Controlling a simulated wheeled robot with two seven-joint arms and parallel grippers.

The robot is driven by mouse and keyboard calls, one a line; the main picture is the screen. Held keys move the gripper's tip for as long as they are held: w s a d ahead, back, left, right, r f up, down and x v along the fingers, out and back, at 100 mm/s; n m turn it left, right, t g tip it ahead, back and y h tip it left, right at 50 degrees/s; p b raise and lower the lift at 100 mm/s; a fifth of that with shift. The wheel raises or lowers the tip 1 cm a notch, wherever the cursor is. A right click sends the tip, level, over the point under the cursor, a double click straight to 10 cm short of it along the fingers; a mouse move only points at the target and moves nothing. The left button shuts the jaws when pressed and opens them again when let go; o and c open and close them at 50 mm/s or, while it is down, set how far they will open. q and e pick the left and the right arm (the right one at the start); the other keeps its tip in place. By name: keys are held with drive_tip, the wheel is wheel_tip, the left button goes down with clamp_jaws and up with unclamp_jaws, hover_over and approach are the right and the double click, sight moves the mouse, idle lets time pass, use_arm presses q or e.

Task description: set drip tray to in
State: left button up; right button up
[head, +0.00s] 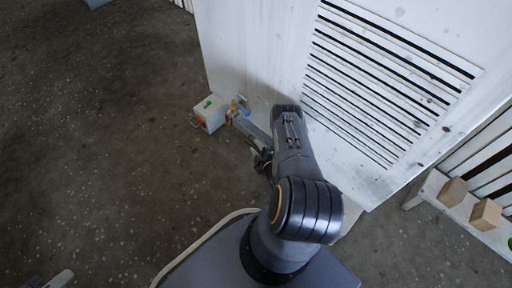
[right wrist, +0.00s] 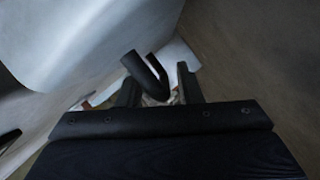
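The white blower housing (head: 260,50) fills the upper middle and right of the head view, with a slatted vent (head: 390,80) on its face. No drip tray can be clearly made out. My right arm reaches up to the housing's lower left side, and its gripper (head: 262,160) is mostly hidden there. In the right wrist view, the right gripper's fingers (right wrist: 160,88) stand apart. A dark bent bar (right wrist: 146,76) shows at the fingers, near the left one; I cannot tell whether they touch it. A pale piece at the lower left edge may be my left gripper (head: 58,280).
A small white box (head: 208,113) with green and orange parts sits on the floor beside the housing. A pale bench (head: 465,220) with wooden blocks (head: 486,214) stands at the right. The speckled floor (head: 100,130) at the left is clear.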

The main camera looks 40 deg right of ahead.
drive_tip(key=p+v, duration=0.2)
drive_tip(key=v, duration=0.4)
drive_tip(key=shift+s+r+p, duration=0.1)
drive_tip(key=shift+s+p, duration=0.2)
drive_tip(key=shift+s+a, duration=0.15)
drive_tip(key=shift+s, duration=0.2)
